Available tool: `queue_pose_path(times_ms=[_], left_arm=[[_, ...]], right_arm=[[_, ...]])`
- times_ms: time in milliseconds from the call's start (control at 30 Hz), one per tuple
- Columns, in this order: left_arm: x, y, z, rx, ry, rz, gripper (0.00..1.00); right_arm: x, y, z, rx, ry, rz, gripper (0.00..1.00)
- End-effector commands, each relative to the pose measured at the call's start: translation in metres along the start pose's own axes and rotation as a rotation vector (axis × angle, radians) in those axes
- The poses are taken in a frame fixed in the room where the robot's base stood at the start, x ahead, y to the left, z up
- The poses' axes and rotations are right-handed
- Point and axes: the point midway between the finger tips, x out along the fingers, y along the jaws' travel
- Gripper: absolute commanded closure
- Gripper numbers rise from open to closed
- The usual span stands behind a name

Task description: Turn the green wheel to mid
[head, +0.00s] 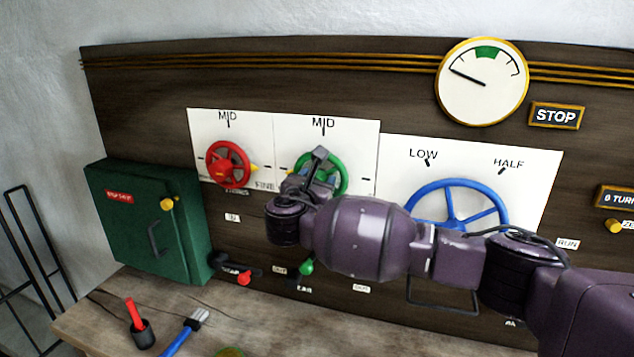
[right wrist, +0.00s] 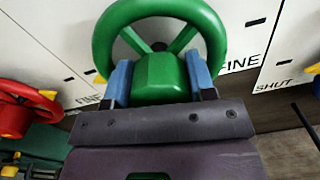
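The green wheel (head: 333,162) is on a white plate (head: 363,158) with MID marked above it. In the head view my right gripper (head: 318,172) is in front of the wheel and hides its middle and left part. In the right wrist view the green wheel (right wrist: 160,20) fills the upper middle. My right gripper's blue-padded fingers (right wrist: 160,82) sit on either side of its green hub and appear closed on it. A small yellow tip (right wrist: 100,78) shows at the wheel's left, away from the FINE label on its right. My left gripper is not in view.
A red wheel (head: 228,165) is close on the left and a blue wheel (head: 456,205) on the right, partly behind my right arm. A green box (head: 145,220) is at the far left.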

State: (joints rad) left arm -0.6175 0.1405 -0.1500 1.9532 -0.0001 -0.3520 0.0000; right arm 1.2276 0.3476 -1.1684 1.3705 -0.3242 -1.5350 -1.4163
Motion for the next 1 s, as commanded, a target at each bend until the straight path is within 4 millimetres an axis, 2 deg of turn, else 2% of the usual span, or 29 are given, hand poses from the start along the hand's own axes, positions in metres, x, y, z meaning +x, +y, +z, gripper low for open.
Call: queue_pose_path(times_ms=[33, 133, 567, 1000], left_arm=[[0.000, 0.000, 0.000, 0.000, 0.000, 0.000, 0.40], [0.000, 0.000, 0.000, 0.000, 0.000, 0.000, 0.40], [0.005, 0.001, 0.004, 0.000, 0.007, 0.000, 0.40], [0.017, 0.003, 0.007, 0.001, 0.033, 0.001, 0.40]], right_arm=[[0.000, 0.000, 0.000, 0.000, 0.000, -0.001, 0.60], [0.000, 0.000, 0.000, 0.000, 0.000, -0.001, 0.73], [-0.001, 0.000, -0.003, 0.101, 0.003, -0.001, 0.73], [-0.001, -0.001, -0.004, 0.481, 0.012, -0.005, 0.73]])
